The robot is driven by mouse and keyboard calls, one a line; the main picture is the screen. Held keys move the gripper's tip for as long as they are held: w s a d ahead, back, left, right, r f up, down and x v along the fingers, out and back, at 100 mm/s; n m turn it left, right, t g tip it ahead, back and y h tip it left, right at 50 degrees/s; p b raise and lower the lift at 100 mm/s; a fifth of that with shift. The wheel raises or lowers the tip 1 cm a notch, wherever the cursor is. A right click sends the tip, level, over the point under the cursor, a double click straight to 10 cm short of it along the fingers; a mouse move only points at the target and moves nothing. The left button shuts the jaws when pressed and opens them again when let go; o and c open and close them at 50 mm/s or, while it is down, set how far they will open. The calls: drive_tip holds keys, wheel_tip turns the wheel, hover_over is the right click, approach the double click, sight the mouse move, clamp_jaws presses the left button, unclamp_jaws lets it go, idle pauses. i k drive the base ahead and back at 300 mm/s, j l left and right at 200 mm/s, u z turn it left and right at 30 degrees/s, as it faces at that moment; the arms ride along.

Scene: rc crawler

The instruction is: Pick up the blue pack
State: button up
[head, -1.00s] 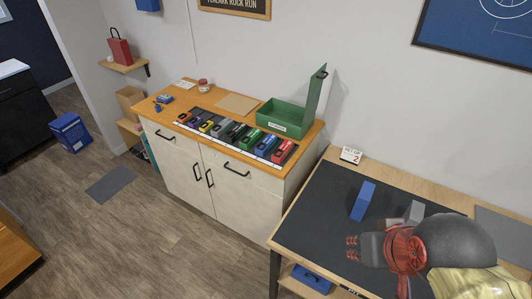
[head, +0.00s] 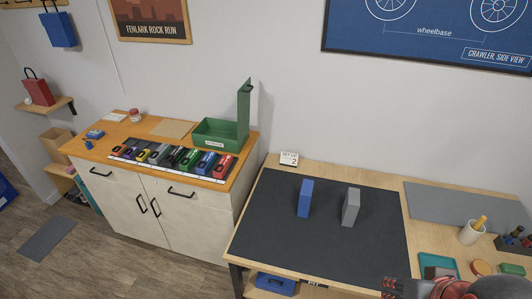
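A blue block-shaped pack (head: 305,198) stands upright on the dark mat (head: 270,235) of the right-hand table. A similar grey pack (head: 351,207) stands to its right, apart from it. Another blue pack (head: 207,163) lies in the row of coloured packs on the wooden cabinet, between a green and a red one. My gripper (head: 392,288) is at the bottom edge, right of and nearer than the standing packs, and partly cut off. Its red fingertips look apart, with nothing seen between them.
A green open-lidded box (head: 222,134) stands behind the row. A small sign (head: 289,159) stands at the table's back edge. A cup (head: 472,233), a teal tray (head: 438,264) and a dark holder (head: 515,242) are at the right. A blue case (head: 276,284) sits under the table.

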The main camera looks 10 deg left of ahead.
sight(205, 164)
drive_tip(key=i+j+z, duration=0.1)
drive_tip(key=j+z, duration=0.75)
drive_tip(key=j, duration=0.15)
drive_tip(key=j+z, duration=0.45)
drive_tip(key=k+j, duration=0.1)
drive_tip(key=j, duration=0.45)
drive_tip(key=k+j, duration=0.1)
drive_tip(key=j, duration=0.45)
drive_tip(key=k+j, duration=0.15)
drive_tip(key=j, duration=0.4)
drive_tip(key=k+j, duration=0.1)
drive_tip(key=j, duration=0.45)
drive_tip(key=k+j, duration=0.1)
drive_tip(key=j, duration=0.45)
drive_tip(key=k+j, duration=0.1)
drive_tip(key=j, duration=0.45)
drive_tip(key=k+j, duration=0.15)
drive_tip(key=j, duration=0.4)
